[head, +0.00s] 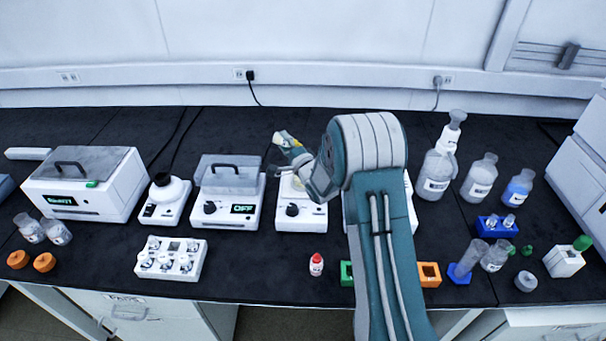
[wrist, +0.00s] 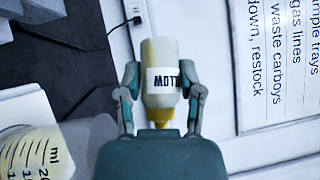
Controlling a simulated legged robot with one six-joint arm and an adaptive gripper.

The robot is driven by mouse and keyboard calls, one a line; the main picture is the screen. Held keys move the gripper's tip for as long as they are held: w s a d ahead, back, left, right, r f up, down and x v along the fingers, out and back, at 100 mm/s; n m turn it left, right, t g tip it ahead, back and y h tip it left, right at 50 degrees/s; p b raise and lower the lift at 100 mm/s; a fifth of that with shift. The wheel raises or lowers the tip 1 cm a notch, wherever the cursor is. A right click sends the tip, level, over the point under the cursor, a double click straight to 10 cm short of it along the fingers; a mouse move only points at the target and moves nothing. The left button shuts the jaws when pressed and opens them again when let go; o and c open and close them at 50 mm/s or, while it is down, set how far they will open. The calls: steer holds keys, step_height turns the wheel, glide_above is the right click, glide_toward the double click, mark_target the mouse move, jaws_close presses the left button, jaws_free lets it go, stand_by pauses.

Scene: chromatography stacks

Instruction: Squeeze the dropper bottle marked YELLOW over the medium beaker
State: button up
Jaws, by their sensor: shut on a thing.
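A small pale bottle with a yellow tip (wrist: 162,60) is in my gripper (wrist: 161,92). Its label shows upside down in the wrist view, and the letters LLOW can be read. Both fingers close on its sides, and the yellow tip points toward the palm. In the head view the bottle (head: 283,138) is raised above a white stirrer (head: 301,213), partly behind my arm. A clear graduated beaker (wrist: 35,150) marked in ml shows at the lower left of the wrist view, apart from the bottle. Its size cannot be told.
A red-capped dropper bottle (head: 316,264) stands at the front. A tall wash bottle (head: 436,175) and other bottles stand right of my arm. White devices, including one with an OFF display (head: 225,205), stand left. A vial rack (head: 171,258) lies front left. My arm hides part of the bench.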

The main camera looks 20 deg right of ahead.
step_height(320, 180, up, 3)
steer(key=n+g, duration=0.2)
steer(key=shift+f+g+h, duration=0.15)
steer(key=shift+g+h, duration=0.25)
steer(key=shift+n, duration=0.3)
steer(key=shift+s, duration=0.1)
